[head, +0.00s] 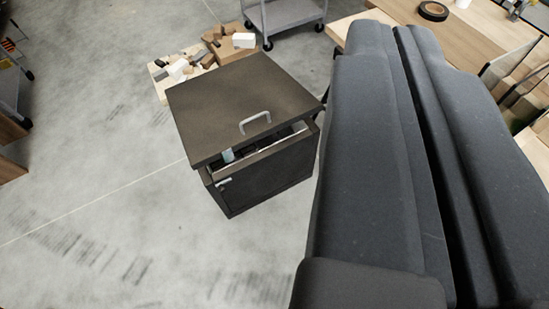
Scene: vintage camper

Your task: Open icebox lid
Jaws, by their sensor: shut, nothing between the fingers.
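The icebox (265,188) is a dark brown box standing on the concrete floor, left of my gripper in the head view. Its flat lid (235,95) is slightly raised at the front, leaving a gap through which some pale and dark contents show. A light grey bar handle (254,121) sits near the lid's front edge, and a small latch (223,183) is on the box's front. My gripper (394,35) fills the right side, its two long dark grey fingers close together and empty. It appears apart from the lid and handle.
Wooden blocks lie on a board (163,88) behind the icebox. A grey cart (285,17) stands at the back. A wooden bench (465,35) with a tape roll (433,11) is at upper right. The floor at left and front is clear.

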